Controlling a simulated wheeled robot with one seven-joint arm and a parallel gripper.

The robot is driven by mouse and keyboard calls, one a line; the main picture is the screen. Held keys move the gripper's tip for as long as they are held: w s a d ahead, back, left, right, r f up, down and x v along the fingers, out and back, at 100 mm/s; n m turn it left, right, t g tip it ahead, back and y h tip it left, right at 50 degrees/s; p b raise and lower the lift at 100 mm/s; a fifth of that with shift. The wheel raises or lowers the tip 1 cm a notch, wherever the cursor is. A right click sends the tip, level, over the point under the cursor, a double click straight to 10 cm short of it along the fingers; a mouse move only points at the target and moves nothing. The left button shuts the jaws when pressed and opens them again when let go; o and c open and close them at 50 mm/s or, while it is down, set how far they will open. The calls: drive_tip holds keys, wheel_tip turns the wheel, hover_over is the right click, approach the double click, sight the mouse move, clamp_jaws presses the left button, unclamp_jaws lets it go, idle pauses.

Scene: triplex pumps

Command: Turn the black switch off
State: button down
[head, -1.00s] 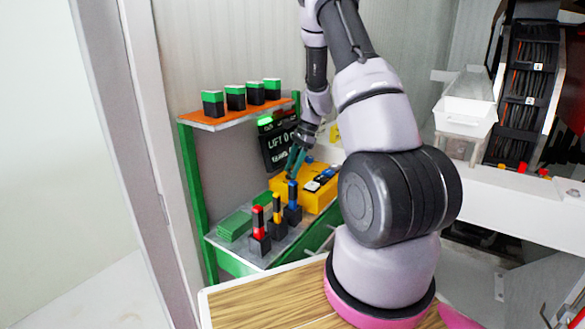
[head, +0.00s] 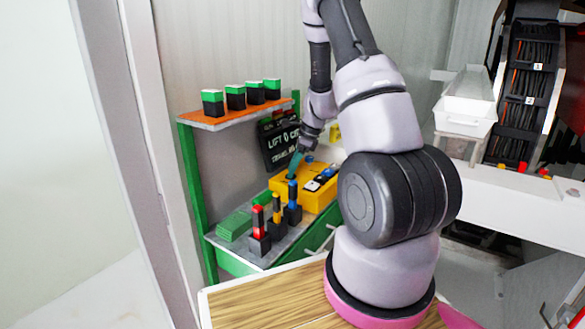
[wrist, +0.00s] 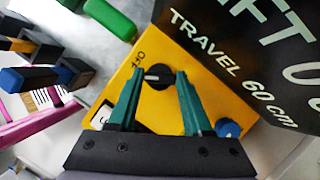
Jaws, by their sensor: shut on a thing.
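The black switch (wrist: 158,77) is a round knob with a white pointer line on the yellow box (wrist: 135,88). In the wrist view my gripper (wrist: 163,76) has its two teal fingers on either side of the knob, closed on it. The pointer line lies roughly level in that view. In the head view my gripper (head: 294,166) reaches down to the yellow box (head: 318,200), and the black switch cannot be made out there.
A blue knob (wrist: 228,128) sits on the box near my right finger. A black display board (head: 280,141) stands behind. Red, yellow and blue-topped levers (head: 277,222) stand in front. Several green-topped blocks (head: 235,97) sit on the orange shelf above.

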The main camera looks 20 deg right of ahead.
drive_tip(key=m+t, duration=0.1)
drive_tip(key=m, duration=0.2)
drive_tip(key=m+t+h, duration=0.1)
drive_tip(key=m, duration=0.2)
drive_tip(key=shift+s+a+h, duration=0.1)
drive_tip(key=shift+h, duration=0.2)
drive_tip(key=shift+m, duration=0.3)
drive_tip(key=c, duration=0.6)
unclamp_jaws()
drive_tip(key=v, duration=0.5)
drive_tip(key=shift+r, duration=0.15)
drive_tip(key=s+d, duration=0.6)
drive_tip(key=s, duration=0.4)
drive_tip(key=shift+d, duration=0.2)
drive_tip(key=shift+s, duration=0.1)
